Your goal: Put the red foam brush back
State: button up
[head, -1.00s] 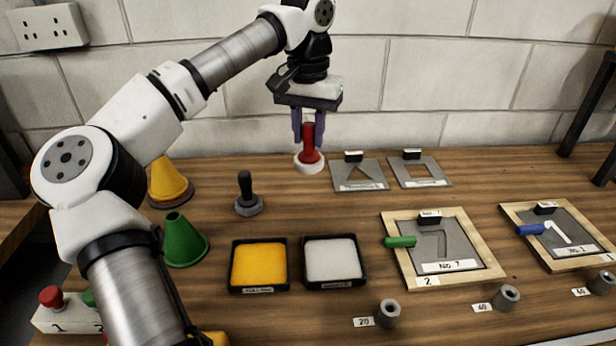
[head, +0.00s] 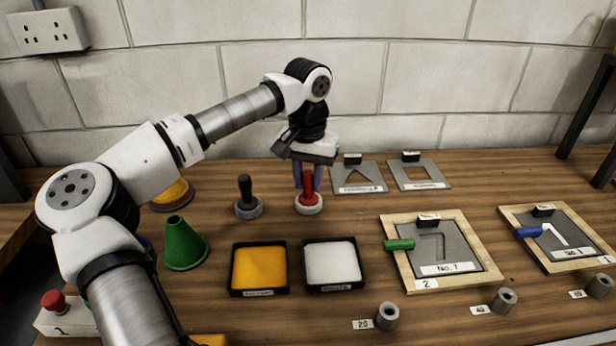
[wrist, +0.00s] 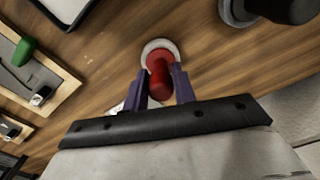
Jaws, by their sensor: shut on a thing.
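The red foam brush (head: 309,190) has a red handle and a pale round foam base. My gripper (head: 308,178) is shut on its handle from above. The brush is upright, with its base at or very near the wooden table; I cannot tell whether it touches. In the wrist view the red brush (wrist: 160,72) shows between the purple fingers of my gripper (wrist: 160,84). A black-handled brush (head: 247,198) stands on a grey round base just left of it.
A yellow paint tray (head: 233,283) and a white paint tray (head: 361,283) lie in front. A green cone (head: 184,246) stands left.

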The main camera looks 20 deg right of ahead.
jog(key=shift+f, duration=0.2)
jog(key=o, duration=0.9)
jog(key=shift+r, duration=0.1)
notch_tip(320, 180, up, 12)
jog(key=shift+r+b, duration=0.15)
jog(key=shift+b, duration=0.2)
